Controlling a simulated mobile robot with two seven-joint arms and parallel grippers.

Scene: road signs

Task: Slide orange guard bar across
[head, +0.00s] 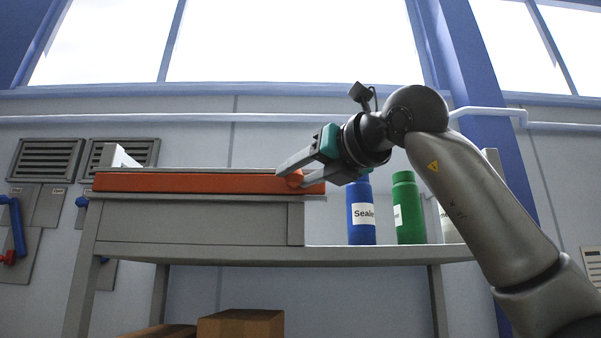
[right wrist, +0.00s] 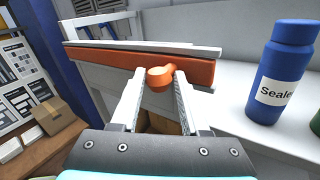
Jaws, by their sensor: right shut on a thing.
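The orange guard bar (head: 190,183) runs lengthwise along the front top edge of a grey cabinet section on the bench. It also shows in the right wrist view (right wrist: 110,57), with a round orange knob (right wrist: 160,76) standing out from its face. My right gripper (head: 291,179) is at the bar's right part in the head view, its two fingers on either side of the knob and shut on it. In the right wrist view the fingertips (right wrist: 161,80) flank the knob. My left gripper is not in view.
A blue bottle (head: 362,212) and a green bottle (head: 408,207) stand on the bench right of the grey section, below my right arm. A pale container (head: 450,226) is partly hidden by the arm. Cardboard boxes (head: 240,325) sit below the bench.

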